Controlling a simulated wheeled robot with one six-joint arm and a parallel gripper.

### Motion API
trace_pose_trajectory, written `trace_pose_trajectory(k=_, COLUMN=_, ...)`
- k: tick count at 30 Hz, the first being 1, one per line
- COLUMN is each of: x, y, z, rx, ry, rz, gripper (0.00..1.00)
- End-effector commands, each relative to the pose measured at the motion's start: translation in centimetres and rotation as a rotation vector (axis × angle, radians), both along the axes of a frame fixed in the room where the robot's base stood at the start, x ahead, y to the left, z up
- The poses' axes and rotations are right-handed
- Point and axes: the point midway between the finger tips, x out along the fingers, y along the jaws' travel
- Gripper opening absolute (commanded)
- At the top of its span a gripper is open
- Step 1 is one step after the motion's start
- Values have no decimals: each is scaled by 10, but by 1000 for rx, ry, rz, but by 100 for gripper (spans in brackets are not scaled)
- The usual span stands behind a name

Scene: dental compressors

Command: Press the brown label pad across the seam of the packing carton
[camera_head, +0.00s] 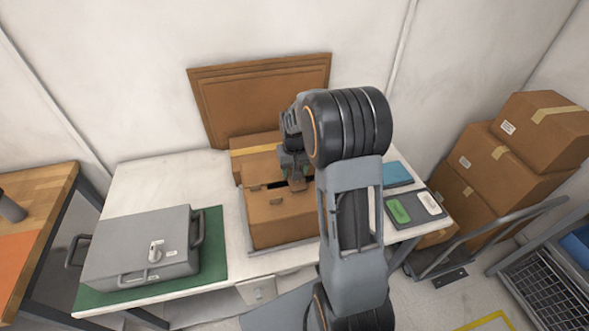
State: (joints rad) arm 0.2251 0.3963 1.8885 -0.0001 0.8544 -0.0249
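The packing carton (280,222) is an open-fronted-looking brown box on the white table, with a dark gap along its top. My gripper (296,178) is over the right part of the carton's top, pointing down. A small brown block, which looks like the brown label pad (298,184), shows at the fingertips, so the gripper seems shut on it. The pad is at or just above the carton top; I cannot tell whether it touches. My arm hides the carton's right side.
A dark tray (413,222) at the right holds a green pad (399,211) and a white pad (429,203), beside a blue item (396,174). A grey case (142,250) lies on a green mat (213,262) at left. Another taped box (256,148) stands behind the carton.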

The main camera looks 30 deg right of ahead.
Motion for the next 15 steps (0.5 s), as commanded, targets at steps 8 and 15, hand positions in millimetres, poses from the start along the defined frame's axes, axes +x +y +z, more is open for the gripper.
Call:
trace_pose_trajectory(k=8, x=0, y=0, z=-4, rx=0, ry=0, rz=0, gripper=37)
trace_pose_trajectory(k=15, x=0, y=0, z=-7, rx=0, ry=0, rz=0, gripper=37)
